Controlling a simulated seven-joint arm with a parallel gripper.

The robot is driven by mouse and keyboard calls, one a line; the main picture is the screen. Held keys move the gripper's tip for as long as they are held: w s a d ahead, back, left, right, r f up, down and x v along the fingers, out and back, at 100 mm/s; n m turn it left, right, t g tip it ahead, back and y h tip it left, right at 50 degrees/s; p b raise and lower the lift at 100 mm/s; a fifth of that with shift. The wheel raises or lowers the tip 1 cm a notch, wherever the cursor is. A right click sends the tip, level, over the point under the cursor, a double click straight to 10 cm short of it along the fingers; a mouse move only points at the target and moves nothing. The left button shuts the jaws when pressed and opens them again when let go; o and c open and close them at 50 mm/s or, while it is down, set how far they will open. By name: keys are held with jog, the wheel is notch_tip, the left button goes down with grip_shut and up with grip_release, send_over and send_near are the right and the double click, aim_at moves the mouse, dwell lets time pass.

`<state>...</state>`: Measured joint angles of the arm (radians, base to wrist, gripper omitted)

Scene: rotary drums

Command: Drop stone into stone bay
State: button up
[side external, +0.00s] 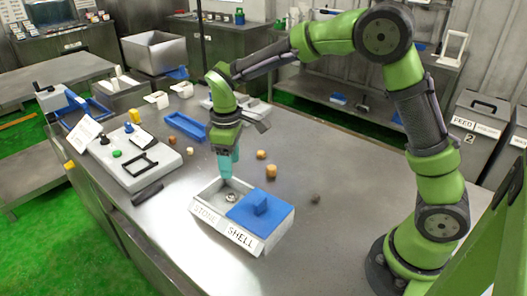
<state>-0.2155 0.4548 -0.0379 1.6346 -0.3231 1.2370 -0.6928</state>
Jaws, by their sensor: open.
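A grey two-bay box (200,208) stands on the steel table, with labels reading STONE at left and SHELL at right. The stone bay is uncovered, and a small greyish lump (231,197) lies in it, looking like a stone. Another small dark grey lump (315,198) lies on the table right of the box.
Tan and brown blocks (271,171) lie behind the box. A white panel with knobs and a black handle (137,160) and a blue tray (185,126) stand to the left. A black bar (147,193) lies near the left edge. The table right of the box is mostly clear.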

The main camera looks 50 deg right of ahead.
notch_tip(320, 180, up, 11)
jog(key=shift+f, duration=0.2)
jog(key=s+d+m+t, duration=0.1)
jog(key=s+m+t, duration=0.1)
jog(key=s, duration=0.4)
jog(key=s+d+r+m+t+y, duration=0.1)
jog(key=s+d+m+t, duration=0.1)
jog(key=s+m, duration=0.2)
jog(key=s+d+m+t+y, duration=0.1)
jog(key=s+d+m+t, duration=0.1)
jog(key=s, duration=0.8)
jog(key=shift+r+m+t, duration=0.3)
jog(key=shift+m+t, duration=0.3)
jog(key=shift+m, duration=0.4)
